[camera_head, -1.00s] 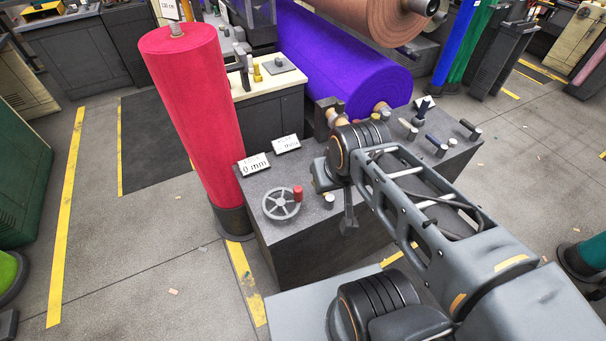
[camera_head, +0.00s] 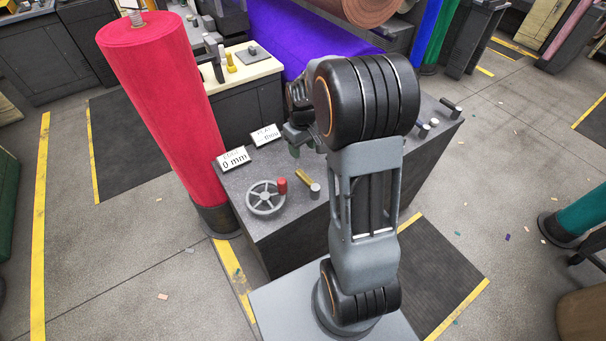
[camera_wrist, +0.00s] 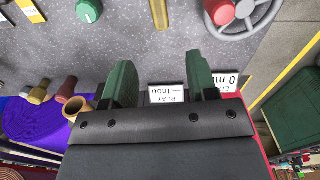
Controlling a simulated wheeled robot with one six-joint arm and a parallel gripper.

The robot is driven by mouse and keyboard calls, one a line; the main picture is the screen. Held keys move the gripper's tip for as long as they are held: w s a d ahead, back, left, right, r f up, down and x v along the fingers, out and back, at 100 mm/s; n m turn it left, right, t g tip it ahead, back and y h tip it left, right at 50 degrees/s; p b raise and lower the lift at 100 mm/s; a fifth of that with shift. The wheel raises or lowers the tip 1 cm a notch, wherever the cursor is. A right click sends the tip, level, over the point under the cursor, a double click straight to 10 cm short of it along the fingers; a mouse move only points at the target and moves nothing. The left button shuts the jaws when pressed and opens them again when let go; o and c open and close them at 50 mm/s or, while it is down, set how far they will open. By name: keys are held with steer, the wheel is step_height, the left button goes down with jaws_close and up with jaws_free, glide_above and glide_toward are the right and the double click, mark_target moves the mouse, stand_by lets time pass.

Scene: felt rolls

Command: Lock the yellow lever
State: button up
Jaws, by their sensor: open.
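The yellow lever (camera_head: 304,177) is a short flat bar on top of the grey console (camera_head: 235,190), to the right of the handwheel. In the wrist view the yellow lever (camera_wrist: 158,14) is at the top edge, partly cut off. My gripper (camera_wrist: 161,78) has two green-padded fingers, spread apart with nothing between them. In the head view my gripper (camera_head: 296,148) is above the console, behind the lever and apart from it, partly hidden by my arm.
A handwheel (camera_head: 264,199) with a red knob stands left of the lever. Two label plates, one reading 0 mm (camera_head: 233,158), stand behind. A tall red felt roll (camera_head: 165,110) rises at the console's left.

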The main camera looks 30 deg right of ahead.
mark_target(303, 174)
step_height(303, 174, down, 13)
steer(key=shift+f+p, duration=0.2)
steer(key=shift+p, duration=0.5)
jaws_close()
stand_by(0.3)
